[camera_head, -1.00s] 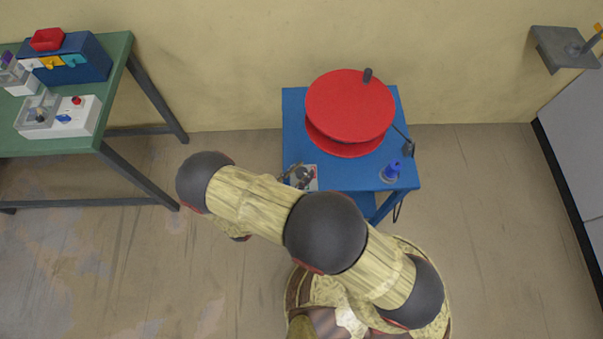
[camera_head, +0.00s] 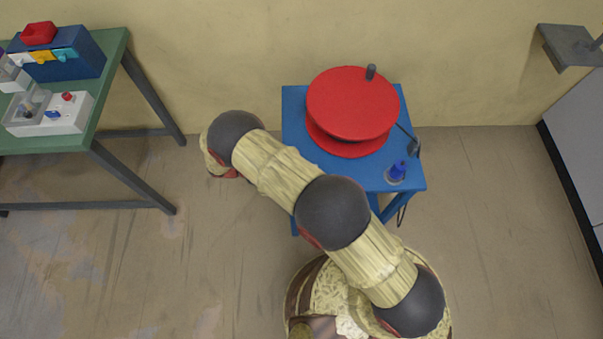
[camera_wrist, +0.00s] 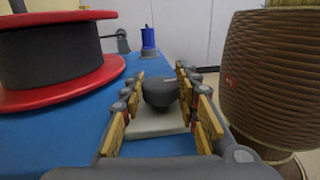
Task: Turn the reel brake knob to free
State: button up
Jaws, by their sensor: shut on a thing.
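The dark reel brake knob (camera_wrist: 160,93) stands on a pale square plate (camera_wrist: 155,123) on the blue bench in the wrist view. My gripper (camera_wrist: 159,77) has its fingers on both sides of the knob and is shut on it. A short light mark shows on the knob's top; its setting cannot be read. In the head view my arm hides the knob and gripper. The red reel (camera_head: 352,104) sits on the blue bench (camera_head: 294,125); it also shows at left in the wrist view (camera_wrist: 60,97).
A blue cylinder (camera_head: 397,170) on a grey base stands at the bench's right front corner. A crank (camera_head: 413,147) is at the bench's right edge. A green table (camera_head: 108,62) with socket boxes stands at left. A grey wall shelf (camera_head: 570,46) is at upper right.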

jog(key=shift+m+g, duration=0.6)
jog(key=shift+g, duration=0.6)
jog(key=o, duration=1.1)
jog(key=shift+o, duration=0.3)
jog(key=shift+r, duration=0.1)
notch_tip(320, 180, up, 10)
jog(key=shift+f, duration=0.1)
